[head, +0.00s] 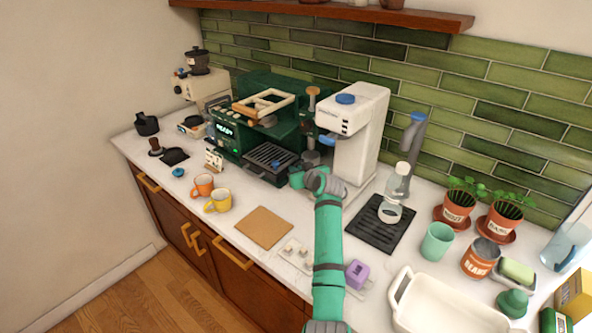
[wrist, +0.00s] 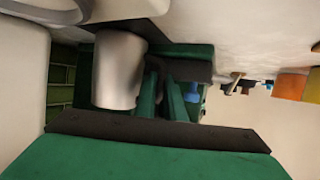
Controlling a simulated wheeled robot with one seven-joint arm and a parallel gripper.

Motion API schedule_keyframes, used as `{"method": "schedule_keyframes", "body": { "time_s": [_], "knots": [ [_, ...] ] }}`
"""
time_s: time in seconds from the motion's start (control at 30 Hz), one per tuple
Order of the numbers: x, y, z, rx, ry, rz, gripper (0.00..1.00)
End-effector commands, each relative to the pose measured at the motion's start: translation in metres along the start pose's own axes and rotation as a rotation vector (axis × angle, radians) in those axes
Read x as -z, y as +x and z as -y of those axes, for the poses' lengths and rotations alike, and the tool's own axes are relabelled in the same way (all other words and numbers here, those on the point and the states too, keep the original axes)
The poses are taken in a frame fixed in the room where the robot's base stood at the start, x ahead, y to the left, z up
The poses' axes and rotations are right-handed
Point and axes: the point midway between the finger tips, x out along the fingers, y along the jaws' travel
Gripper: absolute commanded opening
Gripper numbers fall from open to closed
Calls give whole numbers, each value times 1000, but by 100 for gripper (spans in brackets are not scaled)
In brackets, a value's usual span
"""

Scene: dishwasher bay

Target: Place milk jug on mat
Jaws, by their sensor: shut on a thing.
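The milk jug is a plain metal jug (wrist: 118,72), large in the wrist view. In the head view only a small grey part of the jug (head: 311,158) shows, between the green espresso machine and the white machine. My gripper (wrist: 162,100) is shut on the jug's dark handle, beside the jug body. In the head view my gripper (head: 297,179) is partly hidden by my wrist. I cannot tell whether the jug touches the surface below it. A tan square mat (head: 264,228) lies bare on the counter front, left of my arm.
The green espresso machine (head: 262,135) and white machine (head: 356,135) stand close around the gripper. Orange (head: 203,186) and yellow (head: 218,201) cups stand left of the mat. A purple item (head: 357,274) sits right of my arm.

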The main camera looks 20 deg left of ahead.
Motion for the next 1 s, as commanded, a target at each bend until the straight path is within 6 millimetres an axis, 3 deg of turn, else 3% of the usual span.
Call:
{"method": "schedule_keyframes", "body": {
  "time_s": [1.0],
  "knots": [
    [-4,1,-1,-1,0,-2,0]
  ]
}}
